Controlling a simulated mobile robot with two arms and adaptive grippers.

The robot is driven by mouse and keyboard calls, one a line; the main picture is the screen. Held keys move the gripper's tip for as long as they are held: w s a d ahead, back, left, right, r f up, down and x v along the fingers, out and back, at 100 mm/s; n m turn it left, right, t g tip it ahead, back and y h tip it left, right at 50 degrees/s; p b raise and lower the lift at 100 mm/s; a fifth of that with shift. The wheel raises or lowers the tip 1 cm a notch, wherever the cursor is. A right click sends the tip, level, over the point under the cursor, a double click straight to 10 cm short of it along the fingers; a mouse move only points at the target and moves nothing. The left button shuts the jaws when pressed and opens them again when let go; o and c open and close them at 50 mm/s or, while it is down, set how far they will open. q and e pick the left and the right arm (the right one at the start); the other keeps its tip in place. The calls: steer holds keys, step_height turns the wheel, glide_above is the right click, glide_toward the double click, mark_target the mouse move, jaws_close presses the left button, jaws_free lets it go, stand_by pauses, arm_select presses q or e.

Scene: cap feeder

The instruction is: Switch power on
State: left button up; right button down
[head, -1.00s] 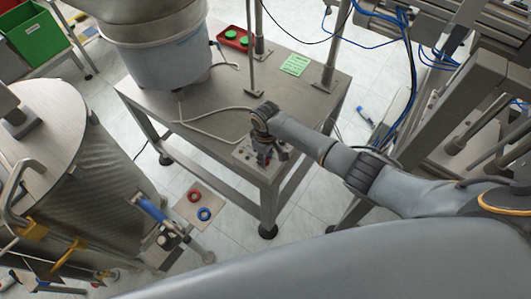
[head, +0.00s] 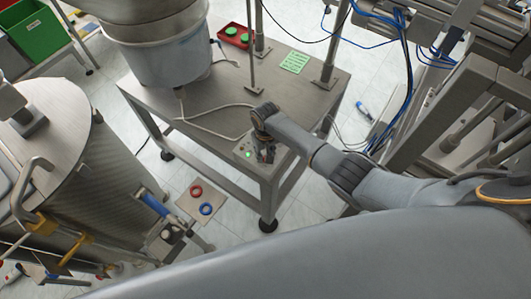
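A small grey control box (head: 243,150) sits at the front corner of the metal table. A green light (head: 248,154) glows on its face. My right arm reaches in from the right, and my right gripper (head: 266,156) points down at the box, beside the light. The gripper and wrist cover part of the box, so the power switch itself cannot be made out. The fingers are small and dark here, and their opening cannot be judged. My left gripper is not in view.
The metal table (head: 215,108) carries a large bowl feeder (head: 175,55), upright posts, a green note (head: 295,61) and a red tray (head: 234,36). A steel drum (head: 75,150) stands at left. A plate with red (head: 196,191) and blue rings (head: 206,208) is below the table.

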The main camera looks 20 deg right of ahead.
steer(key=c, duration=1)
jaws_free()
steer(key=shift+c, duration=0.2)
steer(key=shift+r, duration=0.1)
step_height(320, 180, up, 12)
